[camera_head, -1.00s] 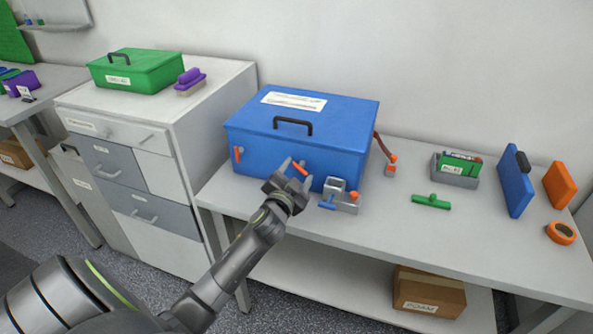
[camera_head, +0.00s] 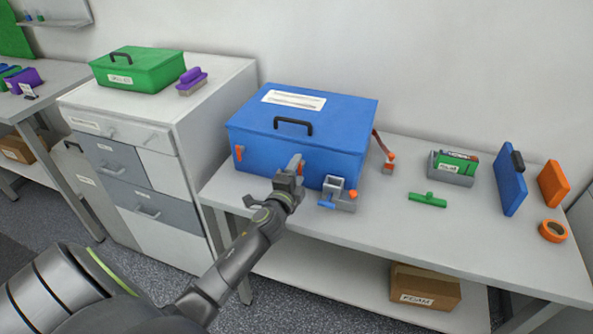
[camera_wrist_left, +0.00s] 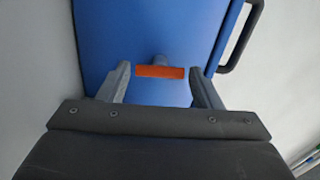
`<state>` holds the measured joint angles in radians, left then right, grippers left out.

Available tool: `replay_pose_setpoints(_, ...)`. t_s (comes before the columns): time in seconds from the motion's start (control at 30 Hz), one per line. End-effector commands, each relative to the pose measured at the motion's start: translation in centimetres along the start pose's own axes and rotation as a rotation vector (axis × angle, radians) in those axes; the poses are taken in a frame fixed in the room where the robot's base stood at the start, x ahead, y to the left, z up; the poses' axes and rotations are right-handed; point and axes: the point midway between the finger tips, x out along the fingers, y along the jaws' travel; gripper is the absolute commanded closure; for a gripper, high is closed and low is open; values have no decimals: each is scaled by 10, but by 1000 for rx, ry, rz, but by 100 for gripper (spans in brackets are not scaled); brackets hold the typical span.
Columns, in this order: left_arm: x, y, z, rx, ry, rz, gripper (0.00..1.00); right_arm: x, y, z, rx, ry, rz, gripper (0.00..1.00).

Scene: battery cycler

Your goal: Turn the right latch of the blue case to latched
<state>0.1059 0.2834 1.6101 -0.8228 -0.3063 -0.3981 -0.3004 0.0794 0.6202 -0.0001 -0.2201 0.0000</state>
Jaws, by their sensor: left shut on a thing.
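The blue case (camera_head: 330,120) stands shut on the bench, with a black handle on its lid. Its left orange latch (camera_head: 239,153) points up and down. My left gripper (camera_head: 297,163) is at the right latch on the front face and mostly hides it in the head view. In the left wrist view, the right latch (camera_wrist_left: 160,72) is an orange bar between the two fingers of my left gripper (camera_wrist_left: 162,80), lying across from one finger toward the other. My right gripper is in neither view.
A small grey fixture (camera_head: 337,194) with blue and orange parts stands close to the right of the gripper. A drawer cabinet (camera_head: 180,125) stands left.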

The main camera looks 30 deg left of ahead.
Motion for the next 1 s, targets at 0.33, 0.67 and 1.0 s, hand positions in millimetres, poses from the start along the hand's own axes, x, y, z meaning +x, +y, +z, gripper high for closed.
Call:
replay_pose_setpoints(0.33, -1, 1, 0, 92, 0, 2, 64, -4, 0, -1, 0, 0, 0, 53)
replay_pose_setpoints(0.67, -1, 2, 0, 101, 0, 3, 64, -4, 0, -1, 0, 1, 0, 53)
replay_pose_setpoints(1.0, 0, 1, 0, 100, 0, 2, 19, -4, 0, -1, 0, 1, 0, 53)
